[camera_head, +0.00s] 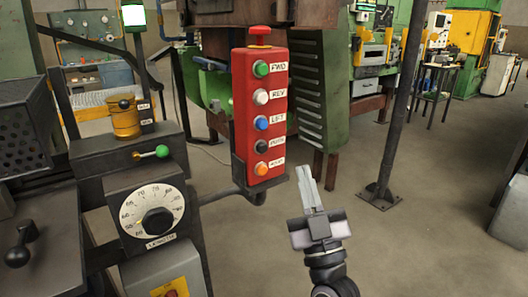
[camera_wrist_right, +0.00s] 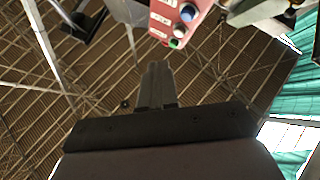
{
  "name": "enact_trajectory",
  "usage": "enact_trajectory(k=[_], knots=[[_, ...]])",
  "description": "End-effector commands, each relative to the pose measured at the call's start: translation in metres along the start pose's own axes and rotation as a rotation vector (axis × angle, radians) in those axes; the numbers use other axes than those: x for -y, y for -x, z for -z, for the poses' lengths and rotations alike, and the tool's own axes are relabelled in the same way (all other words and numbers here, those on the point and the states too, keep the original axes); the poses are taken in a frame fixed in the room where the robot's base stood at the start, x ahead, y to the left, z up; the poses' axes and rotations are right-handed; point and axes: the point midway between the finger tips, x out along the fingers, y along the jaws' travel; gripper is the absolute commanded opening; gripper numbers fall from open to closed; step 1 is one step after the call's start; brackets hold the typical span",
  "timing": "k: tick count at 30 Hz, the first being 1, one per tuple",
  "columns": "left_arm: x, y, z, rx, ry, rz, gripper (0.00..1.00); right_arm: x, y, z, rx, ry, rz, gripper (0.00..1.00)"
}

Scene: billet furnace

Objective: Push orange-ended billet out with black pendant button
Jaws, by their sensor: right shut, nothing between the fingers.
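The red pendant (camera_head: 238,110) hangs upright in the middle of the head view, with a red knob on top. Its buttons run green, white, blue, black and orange from top to bottom. The black button (camera_head: 261,146) is fourth, with a small label beside it. My right gripper (camera_head: 304,172) is shut and empty, fingers pointing up, just right of the pendant's lower end and apart from it in the picture. In the right wrist view, its fingers (camera_wrist_right: 157,66) show below part of the pendant (camera_wrist_right: 165,18); the black button cannot be made out there. I see no orange-ended billet. My left gripper is out of view.
A bracket arm (camera_head: 222,193) holds the pendant from the lower left. A machine panel with a white dial (camera_head: 138,210) and a green-knobbed lever (camera_head: 160,151) stands at left. A dark post (camera_head: 394,130) stands at right. Floor (camera_head: 430,220) is clear on the right.

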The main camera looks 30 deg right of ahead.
Motion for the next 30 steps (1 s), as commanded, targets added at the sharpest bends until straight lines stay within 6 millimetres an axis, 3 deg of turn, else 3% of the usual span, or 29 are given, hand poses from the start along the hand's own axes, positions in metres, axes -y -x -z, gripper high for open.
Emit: enact_trajectory(k=[11,30], knots=[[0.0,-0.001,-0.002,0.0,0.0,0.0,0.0,0.005,-0.004,-0.005,0.002,-0.001,0.003,0.0],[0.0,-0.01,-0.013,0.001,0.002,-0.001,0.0,0.043,-0.057,-0.043,0.003,-0.002,0.004,0.0]])
